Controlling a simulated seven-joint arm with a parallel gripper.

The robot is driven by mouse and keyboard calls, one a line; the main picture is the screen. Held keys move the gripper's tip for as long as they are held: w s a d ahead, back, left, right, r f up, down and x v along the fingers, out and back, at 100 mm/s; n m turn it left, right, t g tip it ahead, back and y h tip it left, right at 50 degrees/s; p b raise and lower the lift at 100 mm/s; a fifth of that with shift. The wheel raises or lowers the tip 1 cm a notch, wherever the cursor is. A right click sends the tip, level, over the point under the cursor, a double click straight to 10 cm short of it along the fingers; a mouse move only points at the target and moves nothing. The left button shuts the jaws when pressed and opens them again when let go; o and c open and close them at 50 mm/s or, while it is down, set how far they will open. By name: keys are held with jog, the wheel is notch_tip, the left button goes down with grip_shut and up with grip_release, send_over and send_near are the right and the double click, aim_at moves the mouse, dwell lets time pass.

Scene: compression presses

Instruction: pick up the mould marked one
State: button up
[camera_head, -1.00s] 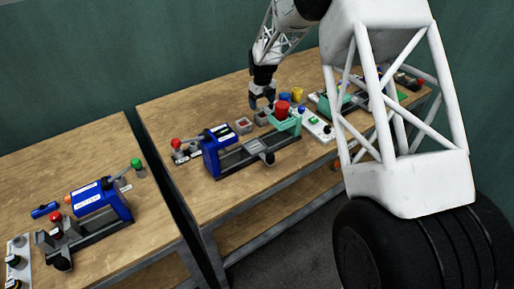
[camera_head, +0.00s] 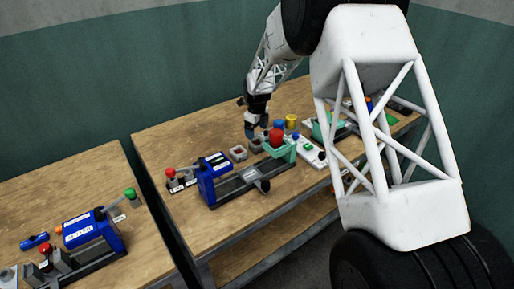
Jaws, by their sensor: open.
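Two small grey square moulds with reddish middles sit on the right-hand wooden table, behind the blue and green press. The left mould (camera_head: 238,153) is in clear view. The right mould (camera_head: 256,146) is close to the green end of the press and partly hidden by my gripper. Their markings are too small to read, so I cannot tell which is marked one. My gripper (camera_head: 257,135) points down just over or behind the right mould, with its fingers open. I cannot tell whether the fingers touch it.
The press (camera_head: 213,182) with its red-knobbed green end (camera_head: 286,152) stands in front of the moulds. Blue and yellow cylinders (camera_head: 291,121) and a white switch panel (camera_head: 310,150) are to the right. The table (camera_head: 180,140) is bare at the back left.

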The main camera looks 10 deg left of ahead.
aim_at(257, 144)
jog(key=n, duration=1.1)
jog(key=shift+s, duration=0.1)
jog(key=shift+d+n, duration=0.1)
jog(key=shift+n, duration=1.6)
jog(key=shift+f, duration=1.3)
jog(key=shift+f, duration=2.65)
jog(key=c, duration=1.2)
